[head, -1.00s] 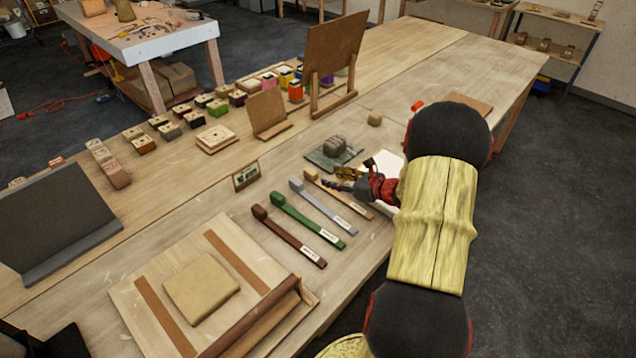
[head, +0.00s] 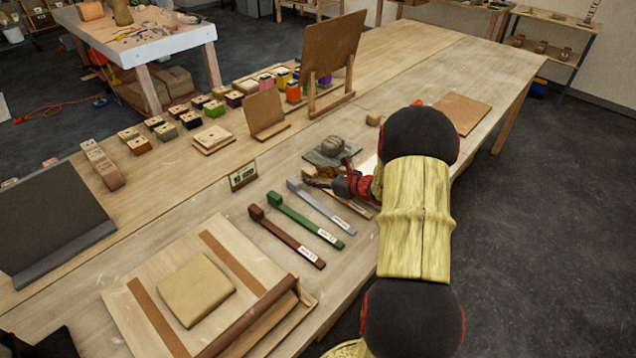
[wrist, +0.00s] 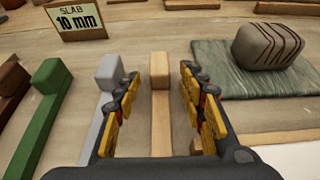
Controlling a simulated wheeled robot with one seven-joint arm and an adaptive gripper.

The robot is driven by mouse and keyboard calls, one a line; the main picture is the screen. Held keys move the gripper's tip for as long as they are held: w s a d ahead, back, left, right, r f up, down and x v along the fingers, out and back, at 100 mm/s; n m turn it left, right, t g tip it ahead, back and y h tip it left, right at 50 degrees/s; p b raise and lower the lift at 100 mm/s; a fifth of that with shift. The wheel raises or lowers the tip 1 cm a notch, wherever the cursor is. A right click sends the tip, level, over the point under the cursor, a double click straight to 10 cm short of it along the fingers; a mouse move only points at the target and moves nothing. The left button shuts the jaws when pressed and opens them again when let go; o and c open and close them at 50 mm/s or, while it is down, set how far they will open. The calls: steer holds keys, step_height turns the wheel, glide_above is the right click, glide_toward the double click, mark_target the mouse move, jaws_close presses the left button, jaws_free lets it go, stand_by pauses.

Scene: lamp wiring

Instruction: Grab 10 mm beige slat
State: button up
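The beige slat (wrist: 160,101) lies on the table, pointing away from me in the wrist view, with a raised block at its far end. In the head view the beige slat (head: 359,211) is partly hidden by my gripper (head: 318,180). My gripper (wrist: 160,82) is open in the wrist view, with one yellow-padded finger on each side of the slat and a visible gap to both. I cannot tell how far the fingertips are above the table. A small sign (wrist: 76,20) reading "SLAB 10 mm" stands beyond, to the left.
A grey slat (head: 322,205) lies close on the left, beside the left finger. Green (head: 302,220) and dark brown (head: 286,237) slats lie farther left. A striped stone-like lump (wrist: 268,46) rests on a grey-green mat (wrist: 215,77) to the right.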

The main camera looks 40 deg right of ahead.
steer(key=shift+c, duration=1.1)
steer(key=c, duration=0.8)
